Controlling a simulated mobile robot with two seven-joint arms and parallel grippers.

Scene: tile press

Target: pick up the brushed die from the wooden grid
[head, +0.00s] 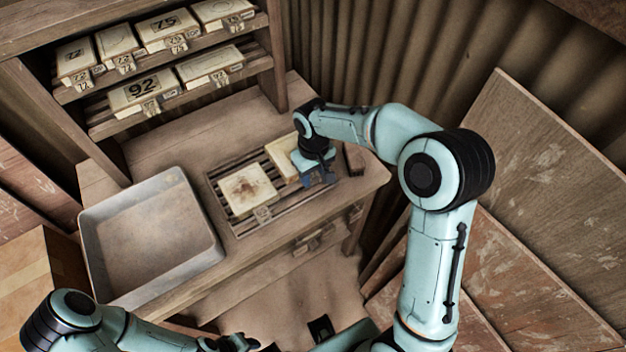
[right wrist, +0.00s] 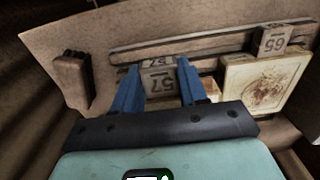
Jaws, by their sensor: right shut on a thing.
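The wooden grid (head: 288,208) is a slatted rack on the table with two pale square dies on it. The left die (head: 248,188) has a brown stained face and a number tab; it also shows in the right wrist view (right wrist: 262,85). The right die (head: 284,158) is partly hidden by my right gripper (head: 317,177). In the right wrist view, the blue fingers (right wrist: 158,80) are shut on its tab (right wrist: 159,84), numbered 57. I cannot tell whether it is lifted. My left gripper (head: 236,343) is at the bottom edge, its jaws unclear.
A grey tray (head: 215,252) stands on the table left of the grid. A shelf (head: 190,48) with several numbered dies is at the back left. Boards lean at the right.

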